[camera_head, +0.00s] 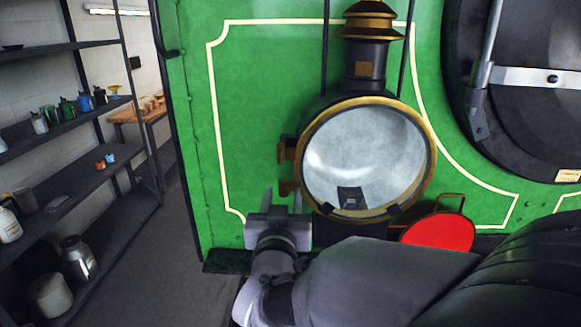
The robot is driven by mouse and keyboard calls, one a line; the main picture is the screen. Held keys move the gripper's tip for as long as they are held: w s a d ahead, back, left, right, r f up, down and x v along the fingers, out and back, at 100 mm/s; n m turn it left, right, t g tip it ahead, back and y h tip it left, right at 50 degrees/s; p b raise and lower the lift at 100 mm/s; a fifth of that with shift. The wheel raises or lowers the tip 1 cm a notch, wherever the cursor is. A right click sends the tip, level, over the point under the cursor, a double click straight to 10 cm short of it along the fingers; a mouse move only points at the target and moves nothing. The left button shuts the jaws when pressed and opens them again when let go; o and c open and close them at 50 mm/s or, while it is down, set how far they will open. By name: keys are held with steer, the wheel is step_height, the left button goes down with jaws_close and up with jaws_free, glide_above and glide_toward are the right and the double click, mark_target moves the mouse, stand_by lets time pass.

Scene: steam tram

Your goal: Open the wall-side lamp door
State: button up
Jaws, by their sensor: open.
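The lamp stands in front of the green tram front, with a black body, a chimney (367,62) and a brass cap. Its round glass door (365,150) has a brass rim and looks closed against the body. Brass hinges (287,187) show on the door's left side. My gripper (283,202) is open and empty, fingers pointing up, just below and left of the lamp near the lower hinge. I cannot tell whether it touches the lamp. A small dark shape shows low in the glass. I see no latch clearly.
A red disc (437,232) with a wire handle is at the lamp's lower right. A large black round door (530,80) with a metal bar is at the right. Dark shelves (75,125) with cans and jars stand at the left. Grey floor (165,260) is clear between shelves and tram.

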steer(key=shift+w, duration=0.5)
jaws_close()
stand_by(1.1)
